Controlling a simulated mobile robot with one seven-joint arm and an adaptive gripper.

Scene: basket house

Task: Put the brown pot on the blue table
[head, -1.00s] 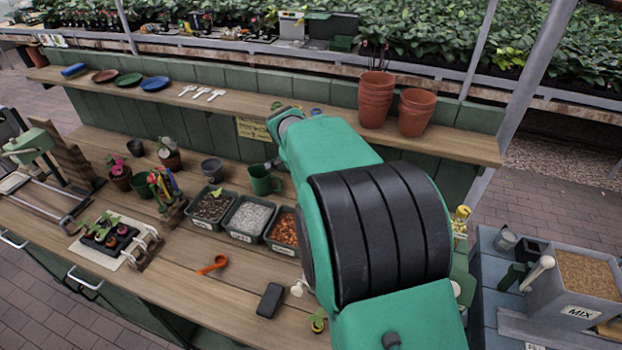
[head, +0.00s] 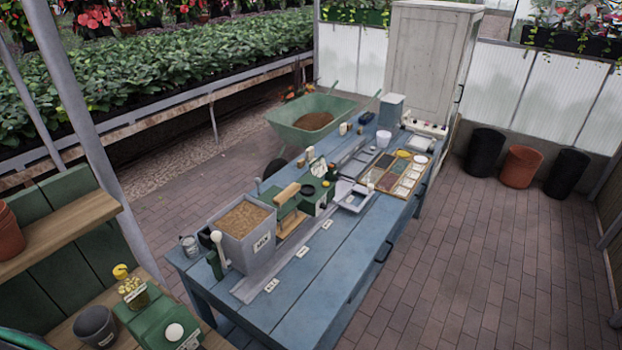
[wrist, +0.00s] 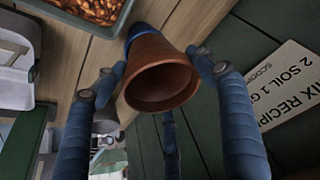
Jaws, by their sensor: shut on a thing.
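The brown pot (wrist: 160,82) is in the wrist view, its open mouth turned toward the camera. My gripper (wrist: 155,67) is shut on it, with one blue finger on each side. The pot's inside looks empty, and its far end is partly hidden. A bit of blue shows behind its upper edge. The blue table (head: 342,272) runs across the middle of the head view. My gripper and the brown pot are outside the head view.
The wooden bench (head: 65,335) is at left. Brick floor lies open at right.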

